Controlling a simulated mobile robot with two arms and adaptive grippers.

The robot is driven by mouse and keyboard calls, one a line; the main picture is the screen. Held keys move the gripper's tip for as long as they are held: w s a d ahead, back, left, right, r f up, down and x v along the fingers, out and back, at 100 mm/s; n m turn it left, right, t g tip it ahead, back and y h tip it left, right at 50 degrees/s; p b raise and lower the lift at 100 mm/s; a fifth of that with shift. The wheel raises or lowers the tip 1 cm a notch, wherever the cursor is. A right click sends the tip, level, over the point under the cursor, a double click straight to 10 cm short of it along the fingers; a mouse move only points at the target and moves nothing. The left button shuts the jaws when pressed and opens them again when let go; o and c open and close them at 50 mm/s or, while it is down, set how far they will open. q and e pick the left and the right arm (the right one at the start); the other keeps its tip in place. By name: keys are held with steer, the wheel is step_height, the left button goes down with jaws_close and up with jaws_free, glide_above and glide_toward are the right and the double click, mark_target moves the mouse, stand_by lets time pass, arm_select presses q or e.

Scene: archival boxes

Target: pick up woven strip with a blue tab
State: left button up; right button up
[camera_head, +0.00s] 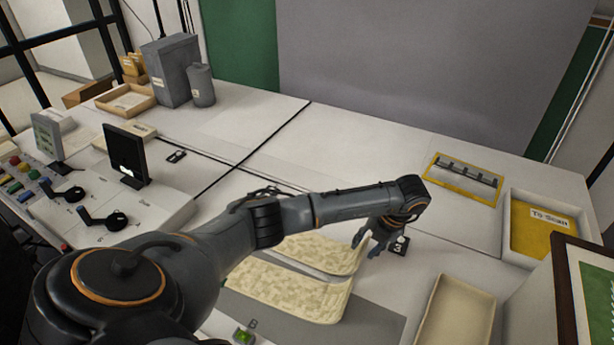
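Cream woven strips lie on a grey mat (375,325) at the table's centre, partly hidden under my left arm. One woven strip (320,252) is farther back, and a second woven strip (295,292) is nearer, with a grey gap between them. I cannot make out a blue tab. My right gripper is not in view.
An empty cream tray (432,335) stands front right. A yellow-lined "To Scan" tray (509,240) and a yellow-framed rack (430,172) are at the right. A framed picture (563,290) stands at the right edge. Grey boxes (170,72) stand back left. The back middle table is clear.

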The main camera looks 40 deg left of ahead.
arm_select(q)
steer(key=shift+a+f, duration=0.15)
steer(key=shift+f, duration=0.5)
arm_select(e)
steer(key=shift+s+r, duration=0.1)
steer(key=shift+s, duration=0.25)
arm_select(q)
jaws_close()
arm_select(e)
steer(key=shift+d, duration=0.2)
arm_select(q)
steer(key=shift+r, duration=0.2)
